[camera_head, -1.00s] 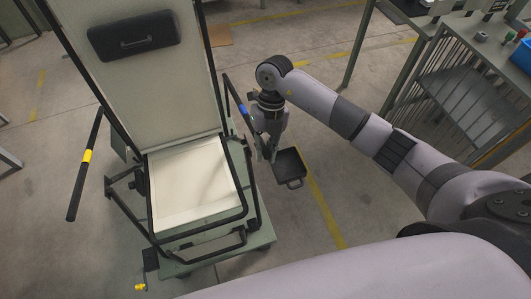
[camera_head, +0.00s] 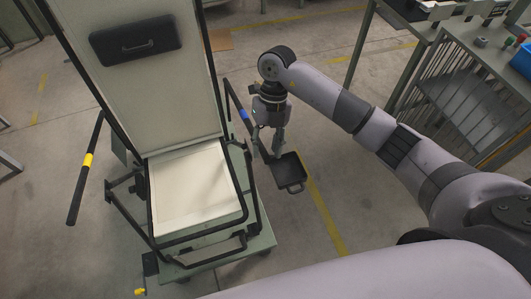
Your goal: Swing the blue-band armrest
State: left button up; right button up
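The folding lounger (camera_head: 163,72) stands at the left, with a tall pale backrest and a cream seat (camera_head: 192,186). Its blue-band armrest (camera_head: 236,102) is a dark bar on the right side of the backrest, sloping down toward the right; the blue band (camera_head: 244,115) is near its lower part. My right gripper (camera_head: 267,152) points down just right of the armrest's lower end. Its fingers are apart, with nothing seen between them. The left finger is close to the bar; I cannot tell whether they touch. My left gripper is not in view.
A yellow-band armrest (camera_head: 86,168) hangs at the lounger's left. A workbench with a barred side (camera_head: 455,105) stands at the right. A yellow knob (camera_head: 140,292) is low at the front.

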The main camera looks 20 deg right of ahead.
jog(key=v, duration=0.8)
jog(key=shift+r, duration=0.35)
jog(key=shift+w, duration=0.1)
